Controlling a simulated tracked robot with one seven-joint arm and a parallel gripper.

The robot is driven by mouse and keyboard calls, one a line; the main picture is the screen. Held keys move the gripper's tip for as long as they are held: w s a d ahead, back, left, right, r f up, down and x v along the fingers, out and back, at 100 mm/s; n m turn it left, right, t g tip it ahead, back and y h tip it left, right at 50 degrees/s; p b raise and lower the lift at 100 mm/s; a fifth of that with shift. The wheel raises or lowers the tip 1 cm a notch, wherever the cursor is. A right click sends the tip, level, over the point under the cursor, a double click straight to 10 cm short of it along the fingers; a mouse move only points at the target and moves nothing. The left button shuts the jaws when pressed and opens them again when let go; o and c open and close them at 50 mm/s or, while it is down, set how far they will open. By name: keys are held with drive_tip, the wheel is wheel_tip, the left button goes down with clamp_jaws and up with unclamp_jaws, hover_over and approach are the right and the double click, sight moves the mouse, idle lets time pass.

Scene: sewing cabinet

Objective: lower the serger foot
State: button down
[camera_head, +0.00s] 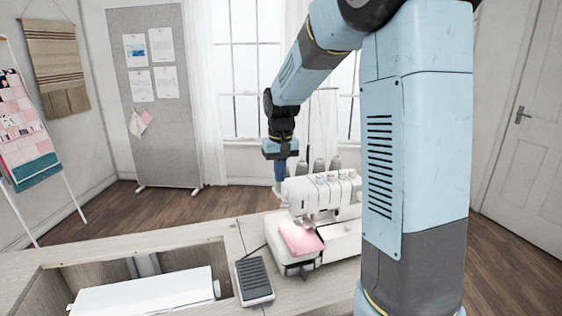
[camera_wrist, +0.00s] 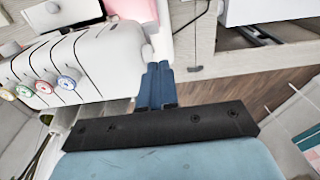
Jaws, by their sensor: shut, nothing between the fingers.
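The white serger (camera_head: 322,192) stands on the cabinet top, with pink fabric (camera_head: 300,238) on its bed. My gripper (camera_head: 280,184) points down close by the serger's left end in the head view. In the wrist view my gripper (camera_wrist: 156,72) has its two blue fingers together, with nothing between them. Its tips are close to the end of the serger's white body (camera_wrist: 100,62), by a small rounded white part (camera_wrist: 148,52); I cannot tell whether they touch. The presser foot itself is not clearly visible in either view.
A grey foot pedal (camera_head: 254,280) lies on the cabinet top (camera_head: 215,236) left of the serger. An open cabinet well with a white machine (camera_head: 145,296) is at lower left. Thread cones (camera_head: 320,166) stand behind the serger. Wood floor lies beyond.

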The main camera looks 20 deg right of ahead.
drive_tip(key=f, duration=0.2)
drive_tip(key=s+f, duration=0.1)
drive_tip(key=f, duration=0.2)
drive_tip(key=shift+s, duration=0.1)
drive_tip(key=shift+s+f, duration=0.3)
drive_tip(key=shift+f, duration=0.25)
